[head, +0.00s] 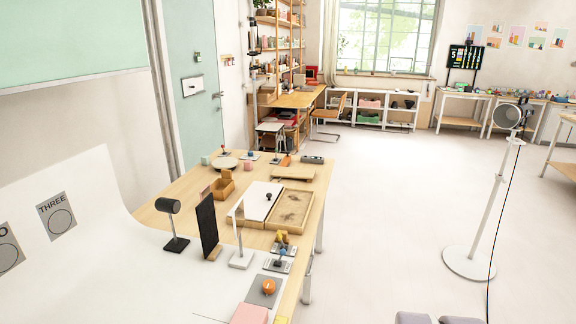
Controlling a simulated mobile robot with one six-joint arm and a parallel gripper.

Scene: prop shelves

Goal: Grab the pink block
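A pink block (250,313) lies at the bottom edge of the head view, on the near end of the wooden table (312,215). Its near side is cut off by the frame. It sits just in front of a grey square plate (264,291) with an orange knob (268,286) on it. My gripper is not in view.
A desk lamp (172,222), an upright black panel (208,228) and a white stand (241,250) rise behind the block. A shallow wooden tray (290,208) lies farther back. A tall lamp stand (484,220) is on the right.

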